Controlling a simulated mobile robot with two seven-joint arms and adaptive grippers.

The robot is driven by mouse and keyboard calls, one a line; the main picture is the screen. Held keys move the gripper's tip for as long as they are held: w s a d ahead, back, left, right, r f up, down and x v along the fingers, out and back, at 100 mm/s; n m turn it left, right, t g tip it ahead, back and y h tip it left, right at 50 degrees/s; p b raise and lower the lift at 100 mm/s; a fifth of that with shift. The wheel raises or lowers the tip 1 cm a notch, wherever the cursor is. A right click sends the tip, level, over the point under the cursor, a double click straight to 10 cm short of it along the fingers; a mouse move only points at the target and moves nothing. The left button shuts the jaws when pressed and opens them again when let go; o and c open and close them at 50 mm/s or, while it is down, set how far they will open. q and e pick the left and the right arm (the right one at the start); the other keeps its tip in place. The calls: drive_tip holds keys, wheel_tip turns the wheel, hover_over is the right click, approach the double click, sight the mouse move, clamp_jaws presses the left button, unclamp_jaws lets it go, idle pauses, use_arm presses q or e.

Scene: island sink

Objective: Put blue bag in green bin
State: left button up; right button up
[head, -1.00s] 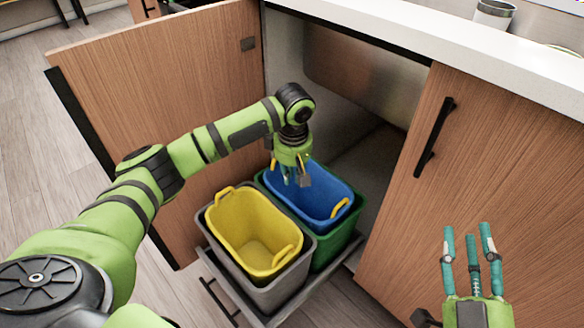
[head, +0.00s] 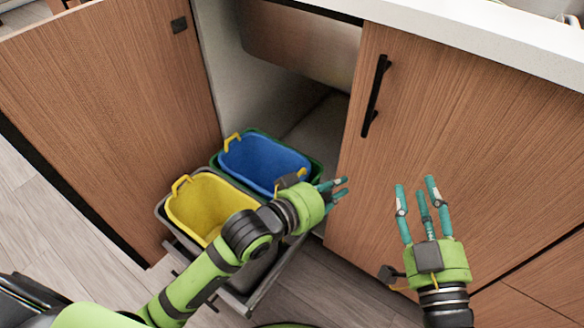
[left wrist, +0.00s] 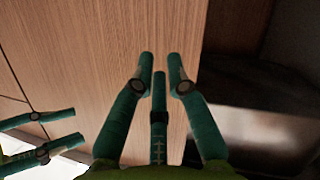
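The blue bag (head: 262,163), a tub-like liner with yellow handles, sits inside the green bin (head: 214,163) in the head view. The bin stands in a pulled-out cabinet drawer, its right side partly hidden by my left gripper. My left gripper (head: 338,188) is right of the bag, pointing right toward the cabinet front. Its fingers are apart and empty, as the left wrist view (left wrist: 160,75) also shows. My right gripper (head: 416,195) is open and empty in front of the closed cabinet door, fingers up.
A yellow liner (head: 204,205) sits in a grey bin (head: 163,212) beside the green bin. An open wooden door (head: 110,120) stands left, and a closed door with a black handle (head: 375,95) right. The white counter (head: 480,35) runs above.

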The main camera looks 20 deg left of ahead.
use_arm(q)
drive_tip(key=s+a+r+m+t+y, duration=0.2)
drive_tip(key=s+a+r+t, duration=0.4)
drive_tip(key=r, duration=0.4)
drive_tip(key=shift+a+m+y, duration=0.3)
drive_tip(key=shift+a+m, duration=0.3)
